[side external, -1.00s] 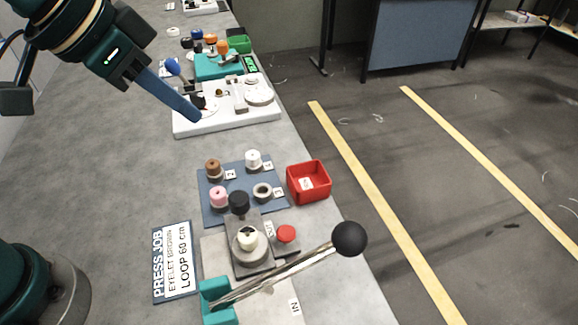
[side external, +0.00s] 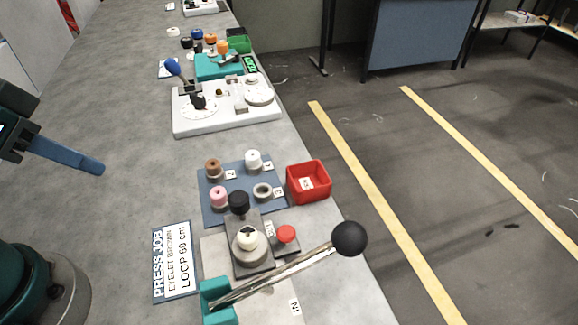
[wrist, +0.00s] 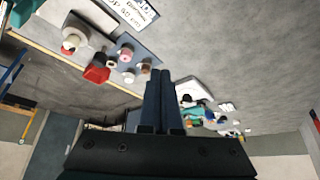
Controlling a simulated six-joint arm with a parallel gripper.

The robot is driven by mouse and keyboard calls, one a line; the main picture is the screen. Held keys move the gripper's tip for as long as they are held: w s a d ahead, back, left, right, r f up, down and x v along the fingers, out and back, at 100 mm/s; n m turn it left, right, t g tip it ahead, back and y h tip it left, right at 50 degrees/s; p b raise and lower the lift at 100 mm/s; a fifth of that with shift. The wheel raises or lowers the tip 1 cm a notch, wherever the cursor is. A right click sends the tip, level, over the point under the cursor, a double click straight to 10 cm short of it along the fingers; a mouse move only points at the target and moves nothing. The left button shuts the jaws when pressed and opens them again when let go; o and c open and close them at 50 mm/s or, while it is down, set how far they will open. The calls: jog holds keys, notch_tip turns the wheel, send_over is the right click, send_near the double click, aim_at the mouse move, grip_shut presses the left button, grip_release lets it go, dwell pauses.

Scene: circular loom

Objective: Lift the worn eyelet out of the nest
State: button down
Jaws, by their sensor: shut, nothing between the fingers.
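The round grey nest (side external: 249,254) sits on the dark press plate at the near part of the bench. A cream eyelet (side external: 247,236) with a dark centre sits upright in it. My gripper (side external: 101,167) is over the bare bench at the left, well apart from the nest. Its blue fingers (wrist: 157,73) are together with nothing between them.
A blue mat (side external: 235,190) holds brown, white, pink and grey eyelets. A red bin (side external: 308,182) stands right of it. The press lever with a black ball (side external: 349,238) reaches over the right edge. A red button (side external: 286,233) and black knob (side external: 239,201) flank the nest.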

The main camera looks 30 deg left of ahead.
jog(key=c, duration=1.5)
grip_release()
jog(key=shift+c, duration=0.2)
jog(key=o, duration=1)
jog(key=shift+o, duration=0.2)
